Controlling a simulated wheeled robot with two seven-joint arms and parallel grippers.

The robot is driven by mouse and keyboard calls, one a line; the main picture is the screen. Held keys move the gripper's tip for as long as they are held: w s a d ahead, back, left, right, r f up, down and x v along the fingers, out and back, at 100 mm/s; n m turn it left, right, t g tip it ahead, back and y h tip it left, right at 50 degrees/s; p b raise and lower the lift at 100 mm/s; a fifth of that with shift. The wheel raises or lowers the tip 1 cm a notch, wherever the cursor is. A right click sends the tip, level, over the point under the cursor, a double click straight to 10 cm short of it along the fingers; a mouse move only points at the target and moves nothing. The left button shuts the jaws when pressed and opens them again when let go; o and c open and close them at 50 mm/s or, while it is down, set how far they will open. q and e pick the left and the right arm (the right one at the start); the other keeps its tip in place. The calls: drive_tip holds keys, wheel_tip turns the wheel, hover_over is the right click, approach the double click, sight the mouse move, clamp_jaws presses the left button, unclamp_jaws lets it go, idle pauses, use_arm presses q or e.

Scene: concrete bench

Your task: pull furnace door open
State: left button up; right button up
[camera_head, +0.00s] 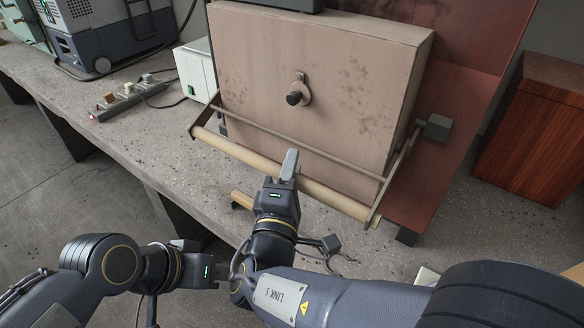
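The furnace (310,75) is a large beige block with stained front, and its door face looks closed. A tan bar handle (235,151) runs across the lower front, held by metal side brackets. A dark round knob (294,98) sits mid-face. My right gripper (289,164) reaches up to the middle of the bar, its fingers overlapping it in the picture. The fingers are seen nearly edge-on, so I cannot tell whether they grip the bar. My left gripper (207,270) is low, left of my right wrist; its fingertips are hidden.
The furnace stands on a speckled concrete bench (130,141). A power strip (129,99) and a white box (196,70) are at left. A reddish panel (445,135) and a wooden cabinet (535,128) are at right. A small wooden-handled item (241,200) lies beside my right wrist.

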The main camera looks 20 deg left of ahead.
clamp_jaws()
drive_tip(key=r+m+g+p, duration=0.1)
drive_tip(key=r+g, duration=0.1)
drive_tip(key=s+r+g+p, duration=0.1)
drive_tip(key=r+g+p, duration=0.1)
drive_tip(key=shift+s+a+r+m, duration=0.2)
drive_tip(key=shift+r+m, duration=0.1)
drive_tip(key=shift+m, duration=0.1)
drive_tip(key=shift+r+g+p, duration=0.2)
drive_tip(key=shift+g+p, duration=0.1)
drive_tip(key=shift+p, duration=0.05)
drive_tip(key=shift+s+a, duration=0.1)
